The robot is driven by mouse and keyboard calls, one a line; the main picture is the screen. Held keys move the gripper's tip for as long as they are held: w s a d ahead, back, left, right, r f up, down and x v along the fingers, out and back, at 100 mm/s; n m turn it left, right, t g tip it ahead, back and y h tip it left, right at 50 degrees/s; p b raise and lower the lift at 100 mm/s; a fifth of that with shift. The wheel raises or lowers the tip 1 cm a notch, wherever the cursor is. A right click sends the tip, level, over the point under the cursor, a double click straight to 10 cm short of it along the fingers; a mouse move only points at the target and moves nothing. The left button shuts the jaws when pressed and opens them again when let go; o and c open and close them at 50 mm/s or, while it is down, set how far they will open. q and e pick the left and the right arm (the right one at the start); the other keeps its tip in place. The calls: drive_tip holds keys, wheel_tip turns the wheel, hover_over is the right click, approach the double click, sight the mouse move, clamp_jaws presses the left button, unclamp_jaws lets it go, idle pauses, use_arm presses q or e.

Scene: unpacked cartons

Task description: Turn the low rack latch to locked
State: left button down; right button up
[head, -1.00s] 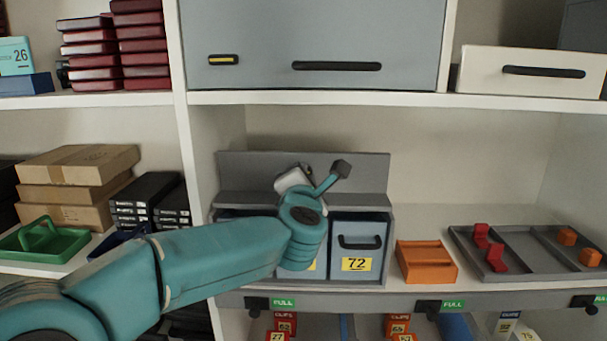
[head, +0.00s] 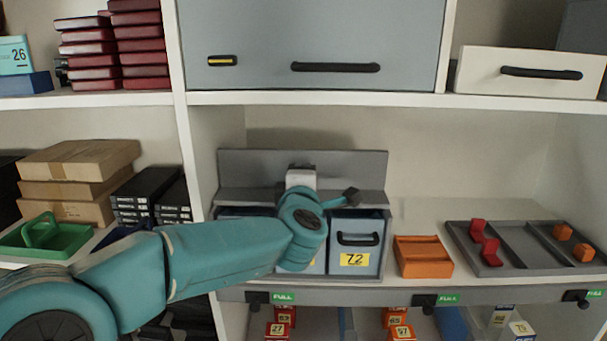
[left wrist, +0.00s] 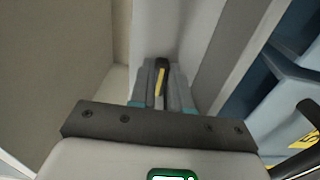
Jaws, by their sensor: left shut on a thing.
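The low rack latch (left wrist: 161,77) shows in the left wrist view as a small black handle with a yellow stripe. The stripe runs nearly upright in that picture, leaning slightly. My left gripper (left wrist: 160,92) is shut on it, with a grey finger on each side. In the head view my left gripper (head: 301,179) is in front of the grey back panel of the low rack (head: 352,172). There my wrist and the gripper body hide the latch and the fingertips. My right gripper is in neither view.
A blue bin marked 72 (head: 357,238) stands in the rack right beside my wrist. An orange tray (head: 422,256) and a grey divided tray (head: 520,243) lie to the right. Another yellow-striped latch (head: 222,61) is on the cabinet door above. The shelf edge runs below.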

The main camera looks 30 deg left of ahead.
use_arm(q)
drive_tip(key=shift+a+r, duration=0.1)
idle(0.3)
drive_tip(key=c, duration=1.2)
unclamp_jaws()
drive_tip(key=shift+o, duration=0.6)
drive_tip(key=shift+s+d, duration=0.25)
drive_tip(key=shift+s, duration=0.05)
drive_tip(key=b+v, duration=0.3)
drive_tip(key=v, duration=1.2)
drive_tip(key=shift+s+d+b, duration=0.15)
drive_tip(key=shift+s+b, duration=0.05)
drive_tip(key=shift+b, duration=0.15)
